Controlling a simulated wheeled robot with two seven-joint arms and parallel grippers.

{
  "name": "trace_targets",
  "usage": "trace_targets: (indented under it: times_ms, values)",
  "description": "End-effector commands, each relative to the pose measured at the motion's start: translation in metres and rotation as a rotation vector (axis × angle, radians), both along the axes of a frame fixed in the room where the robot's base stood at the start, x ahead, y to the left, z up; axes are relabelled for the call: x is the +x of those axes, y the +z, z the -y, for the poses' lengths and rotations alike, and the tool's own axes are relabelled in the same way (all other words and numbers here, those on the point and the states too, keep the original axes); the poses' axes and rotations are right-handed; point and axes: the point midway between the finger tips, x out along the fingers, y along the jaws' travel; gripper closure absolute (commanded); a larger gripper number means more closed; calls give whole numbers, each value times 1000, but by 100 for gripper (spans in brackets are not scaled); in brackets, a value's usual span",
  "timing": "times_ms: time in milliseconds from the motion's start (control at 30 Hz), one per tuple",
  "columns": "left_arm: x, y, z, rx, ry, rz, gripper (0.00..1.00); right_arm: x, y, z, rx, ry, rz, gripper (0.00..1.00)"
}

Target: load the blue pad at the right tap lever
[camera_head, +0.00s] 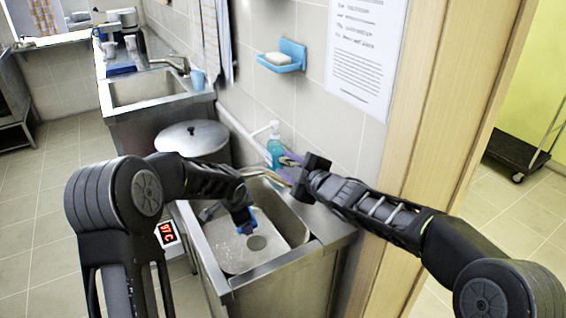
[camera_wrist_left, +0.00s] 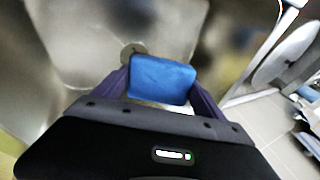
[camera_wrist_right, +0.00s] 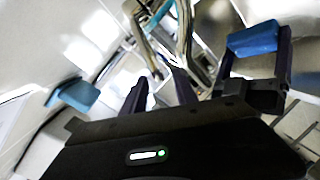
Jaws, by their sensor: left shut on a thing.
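The blue pad (camera_wrist_left: 162,80) is between the fingers of my left gripper (camera_head: 243,224), which is shut on it. The pad shows over the near sink basin in the right wrist view (camera_wrist_right: 254,39). The metal tap (camera_head: 262,174) stands at the back of that sink. My right gripper (camera_head: 284,170) is by the tap, its fingers apart. In the right wrist view the tap (camera_wrist_right: 146,48) lies beyond the fingertips, with no object clearly held. The right lever cannot be told apart from the tap.
The near sink basin (camera_head: 222,248) has a drain. A teal soap bottle (camera_head: 275,150) stands behind the tap. A lidded stockpot (camera_head: 191,138) is left of the sink. A blue soap dish (camera_head: 283,57) hangs on the wall. A wooden door frame (camera_head: 440,90) is at right.

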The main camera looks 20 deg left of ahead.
Motion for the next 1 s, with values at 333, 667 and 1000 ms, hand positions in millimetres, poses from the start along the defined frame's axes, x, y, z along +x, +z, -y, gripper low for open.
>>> trace_targets:
  times_ms: [333,667,1000]
  values:
    - [0,0,0,0,0,0,51,14,-6,-21,-1,1,-1,65]
    - [0,0,0,0,0,0,51,14,-6,-21,-1,1,-1,72]
    - [0,0,0,0,0,0,51,14,-6,-21,-1,1,-1,99]
